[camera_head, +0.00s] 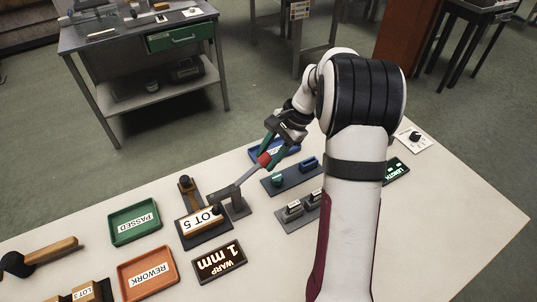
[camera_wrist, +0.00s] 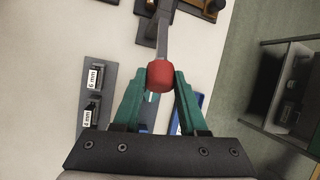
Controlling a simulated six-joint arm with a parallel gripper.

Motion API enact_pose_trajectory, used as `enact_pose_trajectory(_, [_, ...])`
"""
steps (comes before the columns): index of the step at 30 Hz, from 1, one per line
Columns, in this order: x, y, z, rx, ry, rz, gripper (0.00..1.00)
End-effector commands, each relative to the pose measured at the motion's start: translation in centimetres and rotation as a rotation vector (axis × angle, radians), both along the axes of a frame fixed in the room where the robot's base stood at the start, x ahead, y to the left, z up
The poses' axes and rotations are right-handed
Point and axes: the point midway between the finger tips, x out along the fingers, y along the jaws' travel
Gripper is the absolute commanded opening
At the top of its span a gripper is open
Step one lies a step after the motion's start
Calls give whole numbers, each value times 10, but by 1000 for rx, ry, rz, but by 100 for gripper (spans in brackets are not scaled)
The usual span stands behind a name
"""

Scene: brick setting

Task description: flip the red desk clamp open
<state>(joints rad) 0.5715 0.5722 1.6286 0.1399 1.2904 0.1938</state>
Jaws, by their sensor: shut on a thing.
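The desk clamp (camera_head: 236,203) stands at the right side of the dark base with the LOT 5 block (camera_head: 205,219). Its grey lever rises to the upper right and ends in a red grip (camera_head: 264,159). In the wrist view the red grip (camera_wrist: 160,75) sits between the green fingertips, with the grey lever (camera_wrist: 163,38) running away from it. My gripper (camera_wrist: 163,80) is shut on the red grip; in the head view my gripper (camera_head: 268,156) is above the table. The clamp's contact with the block is too small to tell.
A green PASSED tray (camera_head: 119,237), an orange REWORK tray (camera_head: 129,292) and a WARP display (camera_head: 219,263) lie left and in front. Gauge holders (camera_head: 292,180) stand to the right, a blue tray (camera_head: 290,153) behind. A hammer (camera_head: 45,252) lies far left.

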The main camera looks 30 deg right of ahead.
Motion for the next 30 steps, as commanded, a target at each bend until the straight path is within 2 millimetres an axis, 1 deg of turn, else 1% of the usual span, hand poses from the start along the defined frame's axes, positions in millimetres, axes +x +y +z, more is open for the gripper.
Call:
enact_pose_trajectory(17, [1,1,3,-20,-3,1,0])
enact_pose_trajectory(23, [1,8,11,-107,-3,5,0])
enact_pose_trajectory(30, [1,25,27,-308,-6,7,0])
